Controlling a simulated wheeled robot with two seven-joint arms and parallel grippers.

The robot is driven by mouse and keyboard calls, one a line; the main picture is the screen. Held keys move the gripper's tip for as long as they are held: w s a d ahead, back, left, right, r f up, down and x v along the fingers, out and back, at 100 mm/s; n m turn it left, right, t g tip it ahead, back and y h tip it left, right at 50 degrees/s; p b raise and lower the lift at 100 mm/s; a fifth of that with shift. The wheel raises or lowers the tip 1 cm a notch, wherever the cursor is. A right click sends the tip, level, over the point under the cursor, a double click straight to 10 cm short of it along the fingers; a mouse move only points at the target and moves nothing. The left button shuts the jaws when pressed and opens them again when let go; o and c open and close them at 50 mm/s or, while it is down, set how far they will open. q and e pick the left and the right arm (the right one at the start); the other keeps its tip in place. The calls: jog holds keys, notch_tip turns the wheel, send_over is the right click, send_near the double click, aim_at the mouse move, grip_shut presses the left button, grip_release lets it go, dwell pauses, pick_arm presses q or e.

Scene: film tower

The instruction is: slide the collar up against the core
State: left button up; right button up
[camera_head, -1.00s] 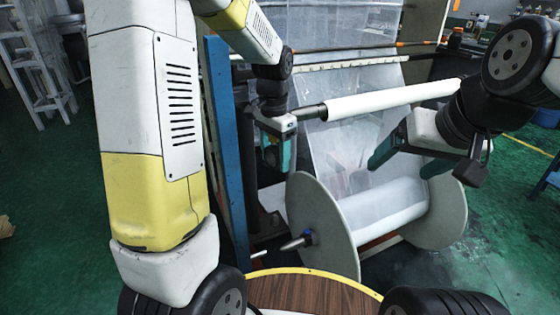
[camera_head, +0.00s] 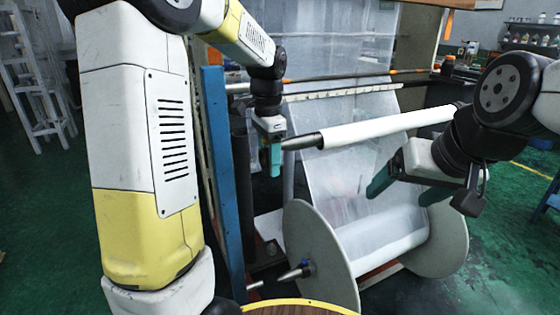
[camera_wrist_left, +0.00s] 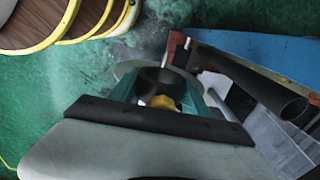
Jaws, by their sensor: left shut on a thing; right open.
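The core (camera_head: 385,128) is a white tube on a dark shaft (camera_head: 302,142) that sticks out of its left end. My left gripper (camera_head: 272,160) is by the shaft's left end, apart from the core, with bare shaft between. The left wrist view shows its teal fingers shut on a small yellow piece (camera_wrist_left: 163,102), apparently the collar, with a dark rounded part beyond it. In the head view the gripper hides this piece. My right gripper (camera_head: 405,192) is open and empty, below the core's right part and in front of the film.
Below hangs a large film roll (camera_head: 385,235) between two pale discs (camera_head: 318,250). A blue upright (camera_head: 222,170) and a dark post stand left of the shaft. A round wooden platform (camera_head: 300,308) with a yellow rim is at the bottom.

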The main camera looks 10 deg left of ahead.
aim_at(314, 140)
pick_arm(q)
jog(key=shift+w+a, duration=1.45)
jog(key=shift+w, duration=0.9)
jog(key=shift+w+d, duration=1.05)
jog(key=shift+d, duration=0.5)
jog(key=shift+w+d, duration=1)
jog(key=shift+d, duration=0.5)
jog(key=shift+w+d, duration=1.05)
jog(key=shift+d, duration=0.5)
jog(key=w+d, duration=0.2)
jog(key=d, duration=0.1)
jog(key=w+d, duration=0.1)
jog(key=shift+w+d+f, duration=0.1)
jog(key=shift+d, duration=0.3)
jog(key=shift+a, duration=0.1)
jog(key=o, duration=1.8)
jog(key=shift+c, duration=0.2)
